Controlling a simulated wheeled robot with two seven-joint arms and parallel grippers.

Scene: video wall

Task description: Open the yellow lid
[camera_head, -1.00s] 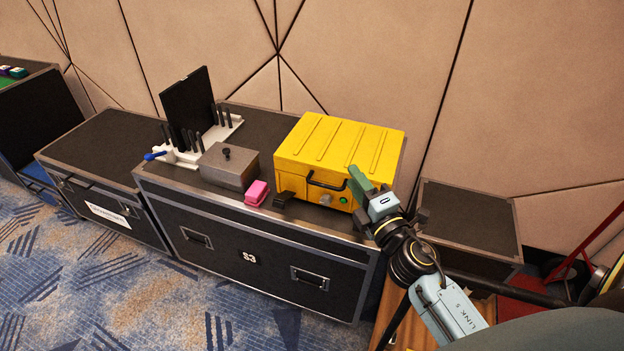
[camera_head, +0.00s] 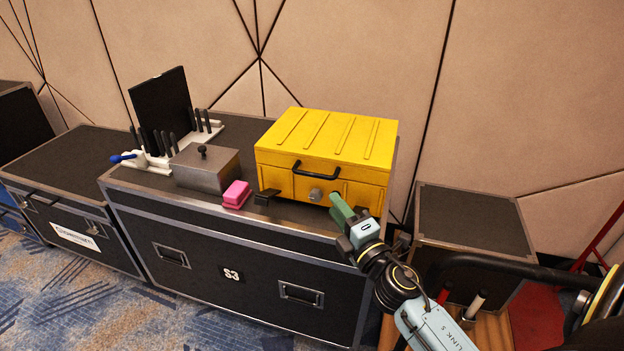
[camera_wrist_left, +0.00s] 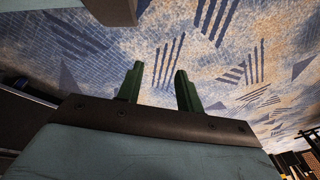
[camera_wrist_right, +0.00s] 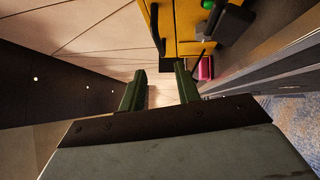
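The yellow box (camera_head: 290,172) stands on a black flight case, its ribbed yellow lid (camera_head: 345,136) closed. A black handle (camera_head: 316,174) and a grey round latch (camera_head: 316,195) are on its front. My right gripper (camera_head: 338,205) is in front of the box's right front part, low, apart from the lid. In the right wrist view its two green fingers (camera_wrist_right: 158,80) are spread with nothing between them, and the yellow box (camera_wrist_right: 187,22) shows beyond. My left gripper (camera_wrist_left: 158,75) is open and empty above the carpet. It is not in the head view.
The flight case (camera_head: 230,240) also carries a grey metal box (camera_head: 203,170), a pink block (camera_head: 236,194), a small black piece (camera_head: 266,196) and a white rack (camera_head: 150,162) with a black panel (camera_head: 160,110). A lower case (camera_head: 470,220) stands at right.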

